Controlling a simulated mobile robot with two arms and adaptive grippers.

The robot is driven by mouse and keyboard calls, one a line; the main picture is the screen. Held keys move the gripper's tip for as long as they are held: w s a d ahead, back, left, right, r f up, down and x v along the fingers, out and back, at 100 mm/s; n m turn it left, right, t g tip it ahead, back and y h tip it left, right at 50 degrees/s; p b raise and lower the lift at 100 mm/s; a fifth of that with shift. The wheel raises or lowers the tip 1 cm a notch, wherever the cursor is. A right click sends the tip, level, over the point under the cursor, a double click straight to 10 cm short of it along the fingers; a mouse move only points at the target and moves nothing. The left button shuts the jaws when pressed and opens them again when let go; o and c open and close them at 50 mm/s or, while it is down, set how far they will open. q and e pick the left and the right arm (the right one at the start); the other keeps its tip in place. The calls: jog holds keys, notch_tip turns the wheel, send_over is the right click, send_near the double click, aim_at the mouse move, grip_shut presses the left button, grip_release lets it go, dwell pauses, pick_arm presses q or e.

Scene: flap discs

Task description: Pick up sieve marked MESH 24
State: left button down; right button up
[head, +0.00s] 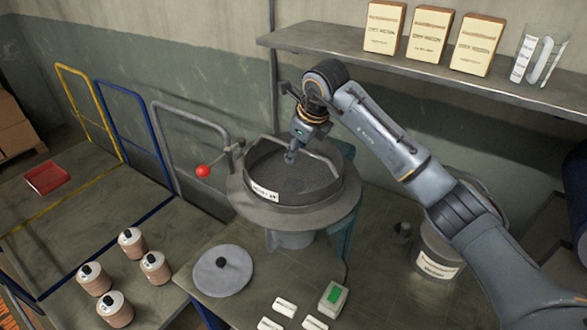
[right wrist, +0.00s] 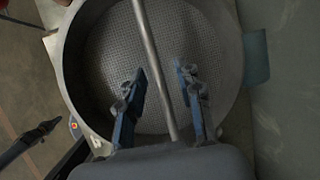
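The sieve (head: 318,187) is a round dark-walled ring with a fine mesh floor, seated on a grey round machine (head: 290,215). A pale label (head: 264,192) is on its front wall; its print is too small to read surely. The right wrist view shows the mesh (right wrist: 105,65) and a straight metal bar (right wrist: 149,45) crossing above it. My right gripper (head: 291,156) is over the sieve, pointing down. In the right wrist view its two blue fingers (right wrist: 161,76) stand apart, one on each side of the bar, with gaps visible.
A lever with a red knob (head: 203,171) is left of the machine. A round grey lid (head: 223,271) and several capped jars (head: 132,243) are at the front left. A lidded tub (head: 437,262) stands right. A shelf (head: 420,68) with boxes hangs behind.

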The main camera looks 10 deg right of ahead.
grip_shut()
pick_arm(q)
jog(key=shift+w, duration=0.25)
pick_arm(e)
jog(key=shift+r, duration=0.1)
pick_arm(q)
jog(key=shift+w, duration=0.15)
pick_arm(e)
jog(key=shift+w, duration=0.1)
